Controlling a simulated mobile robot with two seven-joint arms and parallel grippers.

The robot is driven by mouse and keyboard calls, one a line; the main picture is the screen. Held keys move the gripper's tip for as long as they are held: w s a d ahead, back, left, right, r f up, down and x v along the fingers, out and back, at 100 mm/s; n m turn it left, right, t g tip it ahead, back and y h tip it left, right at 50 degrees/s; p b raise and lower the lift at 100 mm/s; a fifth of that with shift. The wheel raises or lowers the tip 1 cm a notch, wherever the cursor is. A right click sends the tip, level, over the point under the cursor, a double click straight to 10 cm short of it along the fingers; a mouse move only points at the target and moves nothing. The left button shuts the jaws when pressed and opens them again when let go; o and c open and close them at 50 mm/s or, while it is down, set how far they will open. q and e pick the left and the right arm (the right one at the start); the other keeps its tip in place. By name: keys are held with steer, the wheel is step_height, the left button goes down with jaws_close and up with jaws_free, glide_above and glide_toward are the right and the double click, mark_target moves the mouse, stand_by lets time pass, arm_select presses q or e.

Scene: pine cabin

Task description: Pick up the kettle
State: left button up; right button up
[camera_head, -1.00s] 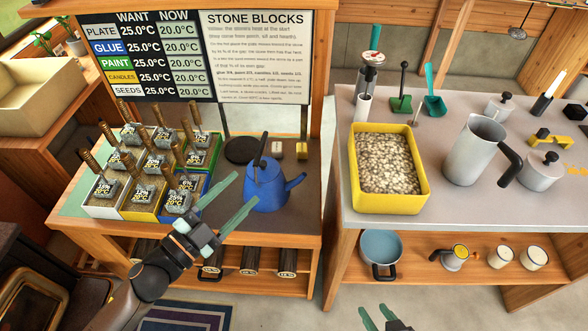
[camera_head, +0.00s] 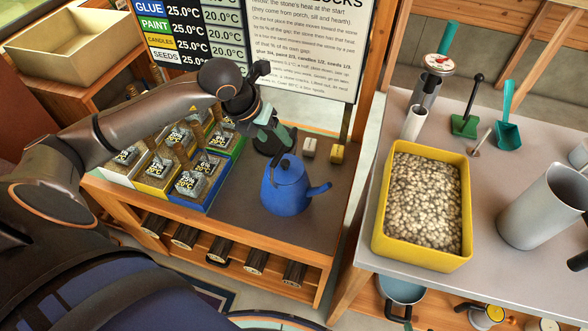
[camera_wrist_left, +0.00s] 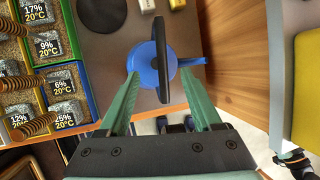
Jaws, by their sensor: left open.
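The blue kettle (camera_head: 286,190) stands on the dark top of the left bench, its spout pointing right. In the left wrist view the kettle (camera_wrist_left: 145,66) is seen from above, with its upright black handle (camera_wrist_left: 162,35) running over the lid. My left gripper (camera_head: 272,138) is open at the kettle's top, just behind it in the head view. In the wrist view its green fingers (camera_wrist_left: 160,76) lie on either side of the handle's near end, with a gap on both sides. Contact cannot be told. My right gripper is not in view.
Planter boxes with stone blocks (camera_head: 190,178) stand left of the kettle. Two small blocks (camera_head: 309,147) lie behind it. A sign board (camera_head: 300,50) rises at the back. A yellow tub of pebbles (camera_head: 376,245) stands on the right-hand bench, across a gap.

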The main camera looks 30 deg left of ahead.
mark_target(281, 145)
arm_select(q)
steer(key=x, duration=0.4)
steer(key=shift+w+f, duration=0.1)
steer(key=shift+f, duration=0.15)
steer(key=x, duration=0.5)
steer(key=shift+w+d, duration=0.2)
jaws_close()
stand_by(0.8)
steer(key=shift+r, duration=0.25)
